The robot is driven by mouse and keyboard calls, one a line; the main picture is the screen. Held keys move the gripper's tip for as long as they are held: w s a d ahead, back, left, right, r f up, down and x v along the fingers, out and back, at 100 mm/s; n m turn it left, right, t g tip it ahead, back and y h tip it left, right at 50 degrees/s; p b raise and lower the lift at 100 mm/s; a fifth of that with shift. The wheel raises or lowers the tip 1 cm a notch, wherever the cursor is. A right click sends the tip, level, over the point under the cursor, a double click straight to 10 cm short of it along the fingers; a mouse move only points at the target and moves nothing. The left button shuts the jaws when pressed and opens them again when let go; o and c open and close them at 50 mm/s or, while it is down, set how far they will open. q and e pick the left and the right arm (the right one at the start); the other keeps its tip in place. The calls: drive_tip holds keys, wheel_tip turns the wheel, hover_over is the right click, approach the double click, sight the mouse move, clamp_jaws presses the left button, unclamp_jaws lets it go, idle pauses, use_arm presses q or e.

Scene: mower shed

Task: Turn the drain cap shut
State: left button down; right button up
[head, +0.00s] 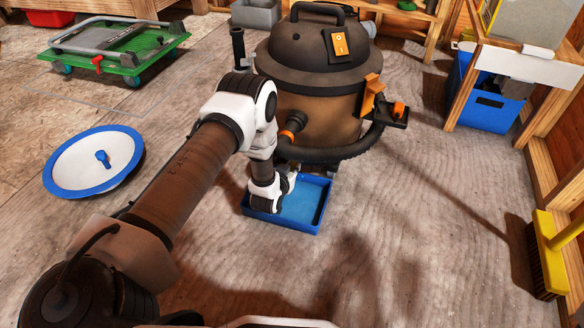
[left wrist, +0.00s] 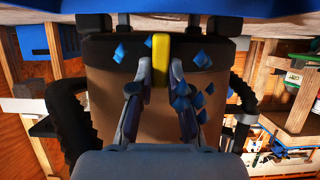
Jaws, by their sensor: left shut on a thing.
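The shop vacuum (head: 310,115) is a round brown drum with a dark lid, standing behind a shallow blue tray (head: 305,208). My left gripper (head: 287,182) is low at the drum's front, over the tray; the arm hides much of it in the head view. In the left wrist view the two fingers of my left gripper (left wrist: 161,70) are shut on the yellow drain cap (left wrist: 160,62), one on each side. The cap is on the drum's dark lower band and is hidden in the head view. Several small blue flecks (left wrist: 202,59) show around it, possibly drops.
A black hose (head: 340,150) curves round the drum's front right. A white disc with a blue rim (head: 70,165) lies at left. A green cart (head: 115,45) is at the back left, a blue bin (head: 485,105) and a yellow broom (head: 550,250) at right. The front right floor is clear.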

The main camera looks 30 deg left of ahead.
use_arm(q)
drive_tip(key=shift+d+r+m+y+p, duration=0.15)
drive_tip(key=shift+m+y+p, duration=0.35)
drive_tip(key=shift+p, duration=0.4)
drive_tip(key=shift+w+d+f+m+t+y+b, duration=0.1)
drive_tip(key=shift+d+f+m+t+y+b, duration=0.2)
drive_tip(key=shift+m+y, duration=1.25)
drive_tip(key=shift+w+d+f+m+t+y+b, duration=0.15)
drive_tip(key=shift+f+m+t+y, duration=0.35)
drive_tip(key=shift+m, duration=2)
drive_tip(key=shift+d+f+m+t+y+b, duration=0.1)
drive_tip(key=shift+d+f+m+y+b, duration=0.15)
drive_tip(key=shift+m+y, duration=1.35)
use_arm(e)
drive_tip(key=shift+s+r, duration=0.15)
drive_tip(key=shift+r, duration=0.2)
use_arm(q)
drive_tip(key=shift+m+h, duration=0.45)
drive_tip(key=shift+m, duration=0.1)
